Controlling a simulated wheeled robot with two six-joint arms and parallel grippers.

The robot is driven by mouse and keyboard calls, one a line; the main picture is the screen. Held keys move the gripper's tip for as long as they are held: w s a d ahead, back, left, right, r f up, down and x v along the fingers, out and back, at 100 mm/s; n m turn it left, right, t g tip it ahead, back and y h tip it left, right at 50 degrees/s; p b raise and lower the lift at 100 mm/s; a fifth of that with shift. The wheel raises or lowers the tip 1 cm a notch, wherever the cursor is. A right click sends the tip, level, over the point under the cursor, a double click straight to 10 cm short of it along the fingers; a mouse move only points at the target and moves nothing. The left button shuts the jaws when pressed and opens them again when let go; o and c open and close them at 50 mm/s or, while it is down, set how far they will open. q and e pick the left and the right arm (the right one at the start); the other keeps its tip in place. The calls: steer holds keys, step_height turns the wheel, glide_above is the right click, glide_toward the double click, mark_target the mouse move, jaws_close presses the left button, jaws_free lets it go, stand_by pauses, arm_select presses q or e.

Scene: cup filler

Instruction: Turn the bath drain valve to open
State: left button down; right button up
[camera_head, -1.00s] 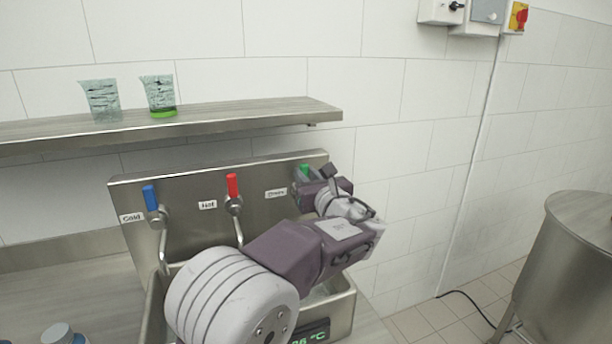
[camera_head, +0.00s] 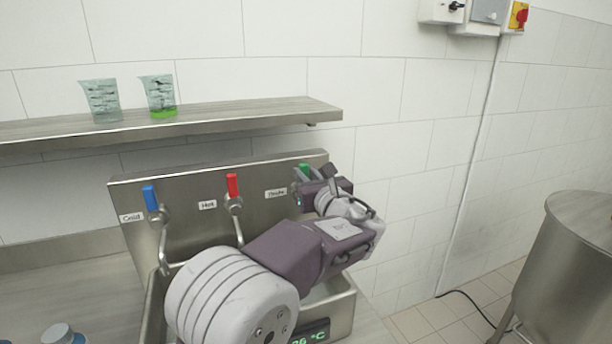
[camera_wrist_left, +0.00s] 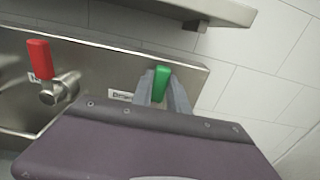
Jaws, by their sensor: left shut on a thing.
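The drain valve has a green handle (camera_head: 304,169) at the right end of the steel back panel (camera_head: 180,185), beside a small label (camera_head: 276,193). In the left wrist view the green handle (camera_wrist_left: 161,83) stands between the two grey fingers of my left gripper (camera_wrist_left: 163,92), which is shut on it. In the head view my left gripper (camera_head: 309,180) reaches the handle from the front, and my arm covers the valve's lower part. The handle looks near upright, with a slight tilt. My right gripper is in neither view.
A blue-handled cold tap (camera_head: 150,198) and a red-handled hot tap (camera_head: 233,186) stand left of the valve, over a steel bath (camera_head: 342,308) with a green display. A shelf (camera_head: 230,114) above holds two beakers. A steel vessel (camera_head: 575,255) stands at the right.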

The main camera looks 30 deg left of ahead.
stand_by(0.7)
arm_select(q)
steer(key=shift+w+d+r+m+p, duration=0.15)
steer(key=shift+w+d+m+p, duration=0.15)
steer(key=shift+m+p, duration=0.45)
steer(key=w+d+f+m+p, duration=0.4)
steer(key=f+m+p, duration=0.3)
steer(key=m+p, duration=0.9)
steer(key=shift+w+p, duration=0.2)
steer(key=shift+p, duration=1.2)
steer(key=shift+f+m, duration=0.2)
steer(key=shift+m, duration=0.15)
steer(key=c, duration=1.3)
jaws_free()
